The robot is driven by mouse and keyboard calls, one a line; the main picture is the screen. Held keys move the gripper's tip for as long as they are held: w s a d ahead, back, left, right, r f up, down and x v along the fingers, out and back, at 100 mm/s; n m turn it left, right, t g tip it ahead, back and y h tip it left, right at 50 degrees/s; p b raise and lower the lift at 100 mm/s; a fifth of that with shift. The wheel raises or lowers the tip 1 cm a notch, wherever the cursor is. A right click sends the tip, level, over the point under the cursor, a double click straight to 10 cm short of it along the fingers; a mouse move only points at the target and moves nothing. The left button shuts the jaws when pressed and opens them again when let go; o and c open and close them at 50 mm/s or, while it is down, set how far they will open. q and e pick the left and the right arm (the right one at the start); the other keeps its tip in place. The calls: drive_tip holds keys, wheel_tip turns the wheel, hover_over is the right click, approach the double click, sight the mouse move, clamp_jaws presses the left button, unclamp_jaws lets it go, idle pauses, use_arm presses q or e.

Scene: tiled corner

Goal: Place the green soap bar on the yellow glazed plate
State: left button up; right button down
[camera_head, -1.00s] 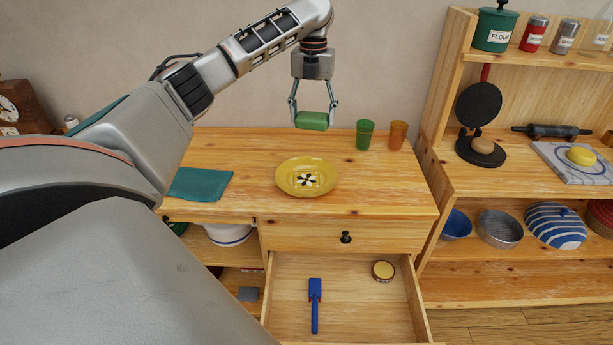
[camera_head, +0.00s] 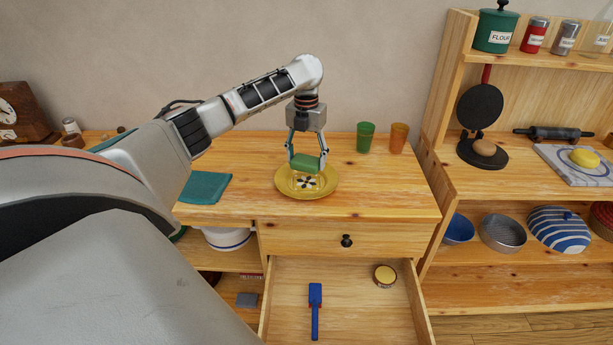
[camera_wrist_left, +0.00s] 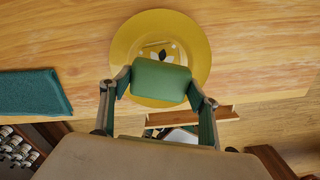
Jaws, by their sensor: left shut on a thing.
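My left gripper (camera_head: 306,165) is shut on the green soap bar (camera_head: 305,162) and holds it over the far part of the yellow glazed plate (camera_head: 326,187). The plate lies on the wooden cabinet top and has a dark and white flower pattern in its middle. In the left wrist view the soap bar (camera_wrist_left: 160,81) sits between the fingertips and covers part of the plate (camera_wrist_left: 193,38). A small gap seems to separate the bar from the plate, but I cannot tell its size. My right gripper is not in view.
A green cup (camera_head: 365,137) and an orange cup (camera_head: 398,138) stand behind and right of the plate. A folded teal cloth (camera_head: 206,187) lies to its left. Below, an open drawer (camera_head: 370,320) holds a blue brush (camera_head: 315,310) and a round tin (camera_head: 385,275).

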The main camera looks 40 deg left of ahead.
sight(306, 182)
use_arm(q)
drive_tip(key=shift+f, duration=0.9)
wheel_tip(306, 182, down, 4)
drive_tip(key=shift+r+b, duration=0.1)
drive_tip(key=shift+b, duration=0.35)
drive_tip(key=shift+r, duration=0.1)
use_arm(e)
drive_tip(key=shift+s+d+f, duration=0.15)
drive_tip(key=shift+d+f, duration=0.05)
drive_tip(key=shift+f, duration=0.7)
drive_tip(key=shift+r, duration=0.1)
use_arm(q)
drive_tip(key=o, duration=1.2)
drive_tip(key=shift+o, duration=0.2)
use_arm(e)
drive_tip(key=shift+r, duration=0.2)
